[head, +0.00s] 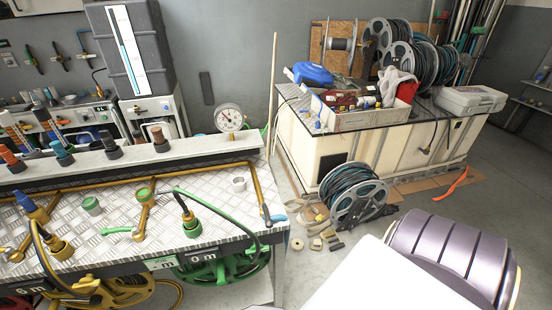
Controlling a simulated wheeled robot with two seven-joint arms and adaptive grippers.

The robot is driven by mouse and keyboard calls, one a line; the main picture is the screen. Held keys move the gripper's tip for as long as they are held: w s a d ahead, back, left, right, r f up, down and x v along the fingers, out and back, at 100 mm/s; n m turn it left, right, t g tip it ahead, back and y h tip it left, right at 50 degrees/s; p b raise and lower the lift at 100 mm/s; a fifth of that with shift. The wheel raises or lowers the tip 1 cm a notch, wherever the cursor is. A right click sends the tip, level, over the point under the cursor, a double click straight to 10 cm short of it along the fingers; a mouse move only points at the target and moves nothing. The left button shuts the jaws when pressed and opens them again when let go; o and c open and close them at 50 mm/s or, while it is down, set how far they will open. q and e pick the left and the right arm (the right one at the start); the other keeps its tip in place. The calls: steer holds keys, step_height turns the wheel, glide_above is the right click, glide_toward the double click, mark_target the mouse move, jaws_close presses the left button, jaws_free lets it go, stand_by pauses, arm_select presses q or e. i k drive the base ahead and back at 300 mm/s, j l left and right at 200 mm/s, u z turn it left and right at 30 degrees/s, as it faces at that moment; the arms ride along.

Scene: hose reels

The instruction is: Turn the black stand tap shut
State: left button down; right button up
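I cannot tell which tap is the black stand tap; no tap with a black handle is clear in the head view. A brass tap with a green lever (118,230) sits on the chequer-plate bench (110,208). A brass pipe (257,190) at the bench's right end carries a blue lever (276,218). Dark hose fittings (188,222) with brass or green collars stand between them. Several black-based fittings (110,144) stand on the ledge behind. Neither of my grippers is in view.
A pressure gauge (229,118) rises behind the bench. Green and yellow hose reels (220,268) hang below its front edge. A grey hose reel (357,195) stands on the floor to the right. A cream cabinet (345,140) bears more reels and a toolbox (470,99).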

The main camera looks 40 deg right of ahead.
mark_target(268, 223)
steer(key=l+z, duration=0.2)
steer(key=z, duration=0.25)
steer(key=l+z, duration=0.25)
steer(key=z, duration=0.25)
steer(key=k+l, duration=0.3)
